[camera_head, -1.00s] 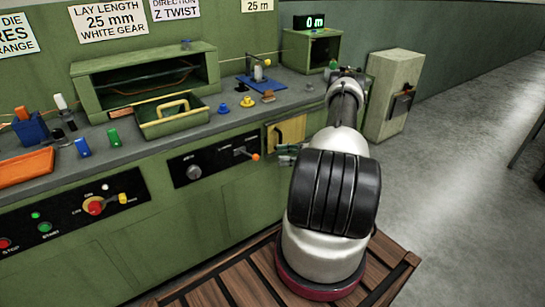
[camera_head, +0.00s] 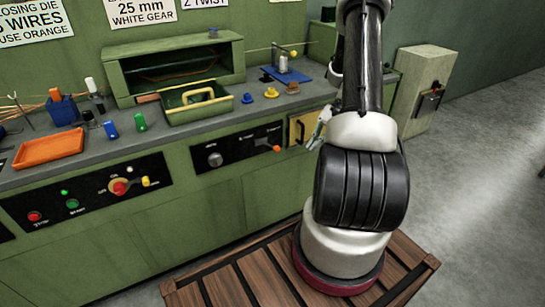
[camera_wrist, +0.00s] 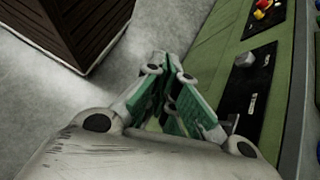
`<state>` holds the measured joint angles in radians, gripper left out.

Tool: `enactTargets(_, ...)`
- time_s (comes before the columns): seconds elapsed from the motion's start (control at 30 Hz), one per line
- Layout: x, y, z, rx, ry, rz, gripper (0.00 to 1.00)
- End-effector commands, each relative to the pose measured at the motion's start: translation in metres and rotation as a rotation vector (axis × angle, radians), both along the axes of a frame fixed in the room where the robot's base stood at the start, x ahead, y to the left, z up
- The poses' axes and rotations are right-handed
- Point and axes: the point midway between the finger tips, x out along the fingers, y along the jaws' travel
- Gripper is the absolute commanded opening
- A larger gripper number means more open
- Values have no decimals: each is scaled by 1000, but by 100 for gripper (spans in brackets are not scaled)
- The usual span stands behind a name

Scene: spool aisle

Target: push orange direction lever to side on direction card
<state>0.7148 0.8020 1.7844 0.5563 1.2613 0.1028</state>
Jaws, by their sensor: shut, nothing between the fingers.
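The orange-tipped direction lever (camera_head: 276,148) sticks out to the right from the right part of a black panel (camera_head: 236,147) on the green cabinet front. In the wrist view, my gripper (camera_wrist: 172,62) shows green finger pads. The panel also shows there (camera_wrist: 248,90), but no orange tip is visible.
A grey knob (camera_head: 215,160) sits left of the lever. A red-and-yellow switch (camera_head: 119,187) is farther left. A yellow door (camera_head: 300,127) is right of the lever. A wooden slatted platform (camera_head: 243,270) is below. Floor at the right is clear.

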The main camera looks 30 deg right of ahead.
Motion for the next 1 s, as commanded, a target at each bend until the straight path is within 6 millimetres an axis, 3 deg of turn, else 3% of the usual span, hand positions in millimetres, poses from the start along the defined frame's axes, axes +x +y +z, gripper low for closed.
enactTargets(0.03, -6, 8, 26, -61, -24, 71, 0)
enactTargets(0.2, -32, 32, 94, -248, -114, 297, 0)
enactTargets(0.5, -80, 79, 191, -540, -332, 640, 0)
enactTargets(0.7, -109, 106, 231, -691, -494, 800, 0)
enactTargets(1.0, -132, 128, 257, -798, -653, 911, 0)
